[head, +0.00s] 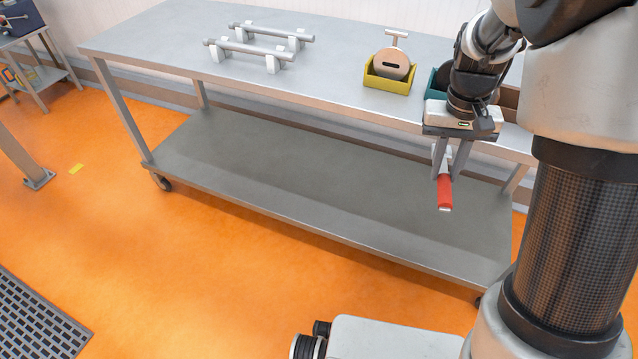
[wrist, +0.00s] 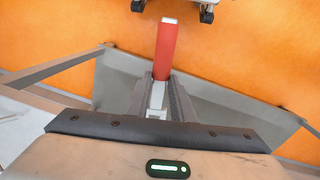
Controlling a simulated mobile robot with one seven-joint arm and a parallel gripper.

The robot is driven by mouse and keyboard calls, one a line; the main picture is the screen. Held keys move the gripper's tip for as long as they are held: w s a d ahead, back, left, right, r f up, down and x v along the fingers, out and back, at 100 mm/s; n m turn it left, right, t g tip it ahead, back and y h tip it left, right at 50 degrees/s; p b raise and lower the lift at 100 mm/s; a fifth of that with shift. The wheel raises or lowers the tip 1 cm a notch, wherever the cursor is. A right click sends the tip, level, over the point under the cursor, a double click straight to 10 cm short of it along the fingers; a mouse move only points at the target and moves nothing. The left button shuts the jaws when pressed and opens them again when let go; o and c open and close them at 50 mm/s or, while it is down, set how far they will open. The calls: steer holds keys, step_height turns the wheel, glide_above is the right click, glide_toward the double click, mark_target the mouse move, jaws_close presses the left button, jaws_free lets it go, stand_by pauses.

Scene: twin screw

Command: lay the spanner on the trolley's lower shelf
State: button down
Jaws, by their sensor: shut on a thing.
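My gripper (head: 450,165) is shut on the spanner (head: 445,193), which has a red handle and a pale metal part between the fingers. In the head view the gripper points down in front of the trolley's right end, with the red handle hanging lowest. The trolley's lower shelf (head: 300,185) is a bare grey sheet, seen behind and below the spanner. In the wrist view the red handle (wrist: 166,48) sticks out beyond the fingers (wrist: 157,95), over orange floor, and the shelf (wrist: 215,108) shows on both sides. The height of the spanner above the shelf is hard to tell.
The trolley's top (head: 180,40) carries two metal bars on white blocks (head: 250,55), a yellow bin (head: 388,80) holding a round tan part (head: 392,62), and a teal bin (head: 436,84) partly behind my arm. A trolley leg (head: 120,120) stands at left.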

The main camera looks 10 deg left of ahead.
steer(key=shift+f+b, duration=0.25)
steer(key=shift+b, duration=0.3)
